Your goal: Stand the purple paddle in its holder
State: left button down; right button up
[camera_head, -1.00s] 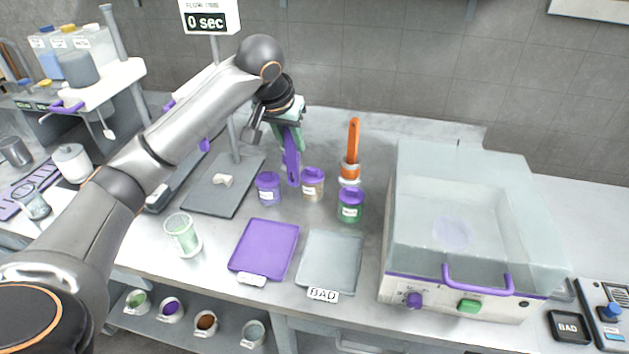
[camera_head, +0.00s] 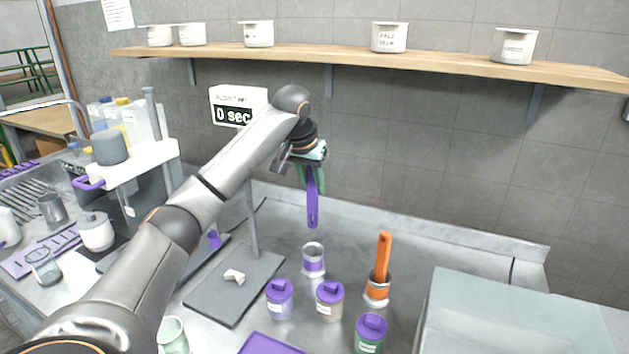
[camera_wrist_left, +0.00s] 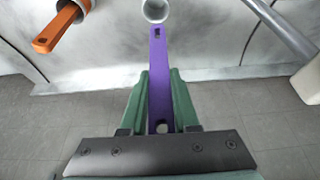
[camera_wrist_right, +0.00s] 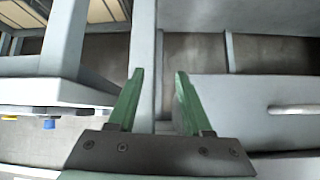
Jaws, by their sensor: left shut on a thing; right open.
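The purple paddle (camera_head: 312,203) hangs upright in my left gripper (camera_head: 311,166), which is shut on its upper part. Its lower end is in the air above a small white holder with a purple band (camera_head: 313,260), apart from it in the head view. In the left wrist view the paddle (camera_wrist_left: 158,75) runs from between the green fingers (camera_wrist_left: 160,105) toward the round mouth of the white holder (camera_wrist_left: 155,11). My right gripper (camera_wrist_right: 157,100) is open and empty, seen only in its own wrist view, in front of grey-white furniture.
An orange paddle (camera_head: 383,257) stands in a similar holder to the right, also in the left wrist view (camera_wrist_left: 50,38). Purple-lidded jars (camera_head: 280,298) and a green jar (camera_head: 370,334) stand nearer. A grey stand plate (camera_head: 225,300) with a post is left. A wooden shelf (camera_head: 350,57) runs along the wall.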

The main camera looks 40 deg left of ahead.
aim_at(312, 220)
pick_arm(q)
jog(key=shift+f+b, duration=0.4)
jog(key=shift+f, duration=5.15)
jog(key=c, duration=0.6)
grip_release()
jog(key=v, duration=1.2)
jog(key=shift+r+b, duration=0.3)
